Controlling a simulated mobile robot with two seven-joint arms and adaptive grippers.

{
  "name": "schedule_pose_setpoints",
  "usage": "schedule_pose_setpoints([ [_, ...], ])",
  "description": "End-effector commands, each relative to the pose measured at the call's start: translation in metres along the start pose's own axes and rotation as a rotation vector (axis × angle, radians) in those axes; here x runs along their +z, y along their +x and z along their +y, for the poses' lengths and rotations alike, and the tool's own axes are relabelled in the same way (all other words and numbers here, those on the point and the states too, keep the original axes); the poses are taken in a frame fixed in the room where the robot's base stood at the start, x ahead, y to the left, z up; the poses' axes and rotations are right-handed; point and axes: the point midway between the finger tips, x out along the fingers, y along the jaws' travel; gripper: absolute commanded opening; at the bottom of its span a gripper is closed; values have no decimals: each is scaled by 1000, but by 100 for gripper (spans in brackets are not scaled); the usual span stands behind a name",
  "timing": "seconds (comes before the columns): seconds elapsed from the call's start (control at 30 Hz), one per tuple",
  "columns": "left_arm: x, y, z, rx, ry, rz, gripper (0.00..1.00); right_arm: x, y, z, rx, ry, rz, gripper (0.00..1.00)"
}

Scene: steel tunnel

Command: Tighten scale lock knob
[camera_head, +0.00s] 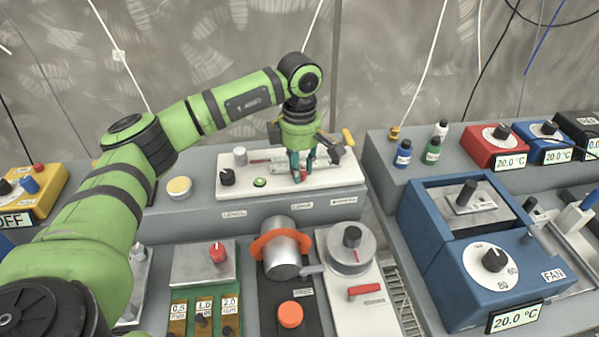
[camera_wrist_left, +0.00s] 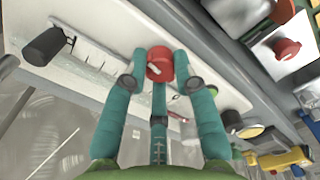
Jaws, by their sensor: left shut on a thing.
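My left gripper (camera_head: 302,168) reaches down from above onto the white panel (camera_head: 240,195) on the raised grey bench. In the left wrist view its teal fingers close around a small red knob (camera_wrist_left: 159,66) with a white pointer mark. A black knob (camera_head: 227,176) and a green button (camera_head: 260,182) sit on the panel's left part. My right gripper is not in view.
A grey block with a red knob (camera_head: 217,252), a metal cylinder with an orange collar (camera_head: 282,252) and a round dial (camera_head: 351,252) stand in front. A blue fan box (camera_head: 475,275) and small bottles (camera_head: 432,151) are at the right. The wall is close behind.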

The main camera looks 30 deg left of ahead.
Motion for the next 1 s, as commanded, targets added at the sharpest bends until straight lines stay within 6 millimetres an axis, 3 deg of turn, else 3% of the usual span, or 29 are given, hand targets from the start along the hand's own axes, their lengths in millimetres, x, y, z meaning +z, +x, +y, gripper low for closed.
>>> schedule_pose_setpoints([
  [0.4,0,4,-2,-7,233,3,0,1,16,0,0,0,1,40],
  [1.0,0,3,-2,-9,282,3,0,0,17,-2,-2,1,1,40],
])
